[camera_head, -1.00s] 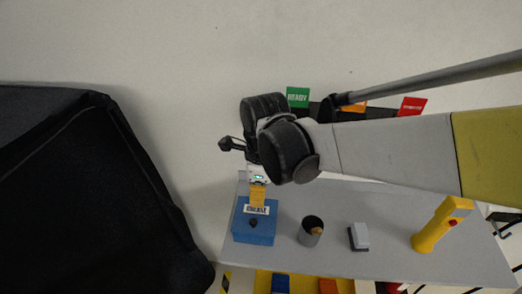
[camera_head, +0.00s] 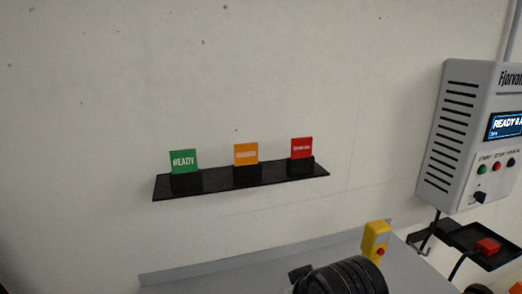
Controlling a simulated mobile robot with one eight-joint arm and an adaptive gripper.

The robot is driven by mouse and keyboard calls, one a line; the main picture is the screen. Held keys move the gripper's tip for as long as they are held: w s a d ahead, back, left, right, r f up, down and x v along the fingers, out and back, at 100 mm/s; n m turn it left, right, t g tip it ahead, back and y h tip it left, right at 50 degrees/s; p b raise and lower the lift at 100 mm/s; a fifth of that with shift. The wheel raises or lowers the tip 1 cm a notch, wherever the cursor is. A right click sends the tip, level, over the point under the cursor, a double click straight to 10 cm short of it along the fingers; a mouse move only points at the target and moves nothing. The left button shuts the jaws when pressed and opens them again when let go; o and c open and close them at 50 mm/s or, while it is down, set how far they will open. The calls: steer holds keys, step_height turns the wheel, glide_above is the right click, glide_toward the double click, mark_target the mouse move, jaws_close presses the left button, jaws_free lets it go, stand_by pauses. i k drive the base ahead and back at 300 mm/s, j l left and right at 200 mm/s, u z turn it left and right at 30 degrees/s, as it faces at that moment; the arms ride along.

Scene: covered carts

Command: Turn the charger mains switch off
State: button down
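The charger (camera_head: 455,135) is a grey wall box at the right edge, cut off by the frame. It has vent slots on its left side, a lit display (camera_head: 508,124) reading "READY" with further characters cut off, and a row of small green, red and black buttons (camera_head: 497,165). A black switch or knob (camera_head: 480,197) sits low on its front; its label and position are too small to read, so I cannot tell if it is the mains switch. A black ribbed part of my arm shows at the bottom, well left of the charger and apart from it. My gripper's fingers are not visible.
A black wall shelf (camera_head: 215,183) holds green (camera_head: 184,160), orange (camera_head: 246,153) and red (camera_head: 302,147) cards. A grey bench top (camera_head: 210,284) lies below with a yellow handheld device (camera_head: 375,240). A black tray (camera_head: 467,240) with a red block (camera_head: 488,247) sits under the charger.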

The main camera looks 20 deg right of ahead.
mark_target(481, 197)
steer(key=z, duration=2.1)
